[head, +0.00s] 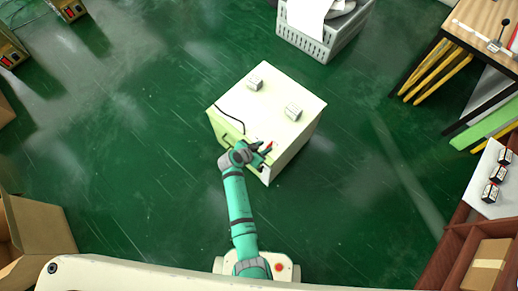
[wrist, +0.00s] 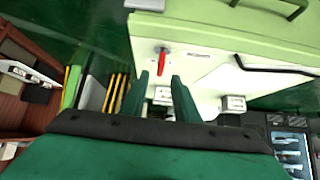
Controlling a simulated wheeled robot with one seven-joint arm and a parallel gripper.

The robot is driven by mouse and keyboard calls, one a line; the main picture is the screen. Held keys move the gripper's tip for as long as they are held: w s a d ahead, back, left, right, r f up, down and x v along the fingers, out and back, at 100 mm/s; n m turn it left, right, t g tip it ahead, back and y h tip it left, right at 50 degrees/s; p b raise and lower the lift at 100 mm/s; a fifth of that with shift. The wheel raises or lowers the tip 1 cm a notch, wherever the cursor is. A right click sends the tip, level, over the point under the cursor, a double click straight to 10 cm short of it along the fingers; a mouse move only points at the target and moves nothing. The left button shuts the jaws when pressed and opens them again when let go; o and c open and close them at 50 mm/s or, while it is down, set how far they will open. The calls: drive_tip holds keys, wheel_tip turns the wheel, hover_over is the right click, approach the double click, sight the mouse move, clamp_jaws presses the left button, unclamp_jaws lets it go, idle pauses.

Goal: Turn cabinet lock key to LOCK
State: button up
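The cabinet (head: 277,105) is a pale box with a light green front, standing on the floor; it also fills the upper right of the wrist view (wrist: 205,85). A red key (wrist: 162,58) sits on a white surface of the cabinet, with a small dark mark beside it. In the head view a small red piece (head: 267,146) shows by my gripper (head: 264,153). In the wrist view my gripper (wrist: 160,85) has its two green fingers apart with nothing between them. The key lies beyond the fingertips and appears apart from them. Any lock lettering is too small to read.
Two small white boxes (head: 255,83) (head: 293,111) stand on the cabinet top. A black cord or bar (wrist: 270,66) runs along the cabinet. A grey crate (head: 310,42) stands behind; a wooden table (head: 485,22) and brown shelving (head: 457,243) are at right. Green floor around the cabinet is clear.

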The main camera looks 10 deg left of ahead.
drive_tip(key=shift+v, duration=2.25)
drive_tip(key=s+a+r+n+t+y, duration=0.1)
drive_tip(key=s+n+y, duration=0.15)
drive_tip(key=s, duration=0.65)
drive_tip(key=s+a+r+n+t+y, duration=0.1)
drive_tip(key=s+r+n+y, duration=0.15)
drive_tip(key=s, duration=0.65)
drive_tip(key=s+d+r+t, duration=0.2)
drive_tip(key=s+r, duration=0.2)
drive_tip(key=r, duration=0.4)
drive_tip(key=s+d+r+n+t, duration=0.1)
drive_tip(key=s+r, duration=0.3)
drive_tip(key=r, duration=0.5)
drive_tip(key=s+d+r+n+t, duration=0.1)
drive_tip(key=s+d+r+t, duration=0.2)
drive_tip(key=s+r, duration=0.2)
wheel_tip(320, 180, up, 4)
drive_tip(key=shift+d+f, duration=0.15)
drive_tip(key=shift+d, duration=0.25)
drive_tip(key=shift+s, duration=0.15)
